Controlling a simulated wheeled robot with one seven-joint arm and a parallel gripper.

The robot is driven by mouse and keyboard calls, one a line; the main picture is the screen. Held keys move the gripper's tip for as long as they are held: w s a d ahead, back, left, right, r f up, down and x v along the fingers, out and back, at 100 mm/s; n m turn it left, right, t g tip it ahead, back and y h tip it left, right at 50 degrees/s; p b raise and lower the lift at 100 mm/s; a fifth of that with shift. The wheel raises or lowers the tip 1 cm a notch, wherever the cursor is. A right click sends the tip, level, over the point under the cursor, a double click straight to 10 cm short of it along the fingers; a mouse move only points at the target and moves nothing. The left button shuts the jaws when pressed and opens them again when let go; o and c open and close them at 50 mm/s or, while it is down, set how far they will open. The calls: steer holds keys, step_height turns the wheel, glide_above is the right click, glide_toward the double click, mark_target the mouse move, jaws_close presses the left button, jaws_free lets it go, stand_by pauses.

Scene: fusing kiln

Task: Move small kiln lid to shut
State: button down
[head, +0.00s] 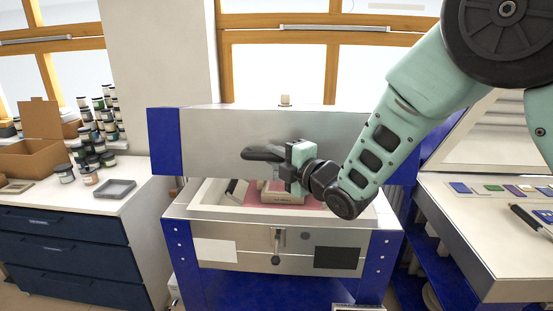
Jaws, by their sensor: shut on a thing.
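The small kiln (205,251) stands in the middle of the head view, a silver box with blue corner posts. Its silver lid (215,135) with blue ends is raised at a slant, and a gap shows between lid and box. A dark handle (260,153) sticks out from the lid's front. My gripper (284,165) is at the handle and shut on it; the arm hides the handle's right part. Inside, a pink floor (255,200) carries light blocks, partly hidden by my gripper.
A counter with dark blue drawers (75,240) stands at left, with jars, an open cardboard box (45,125) and a grey tray (115,189). At right, a white worktop (470,235) holds coloured tiles and a black pen. A latch (277,245) sits on the kiln's front.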

steer(key=shift+n+t+y, duration=0.3)
steer(key=shift+n+t, duration=0.1)
steer(key=shift+n, duration=0.1)
steer(key=s+f+b, duration=0.1)
steer(key=f+b, duration=0.3)
steer(key=s+f+b, duration=0.1)
steer(key=f+b, duration=0.4)
steer(key=s+f+b, duration=0.1)
steer(key=f+b, duration=0.4)
steer(key=shift+s+f+b, duration=0.15)
steer(key=shift+f+b, duration=0.25)
steer(key=shift+f, duration=0.25)
steer(key=c, duration=1.3)
jaws_free()
steer(key=shift+r, duration=0.25)
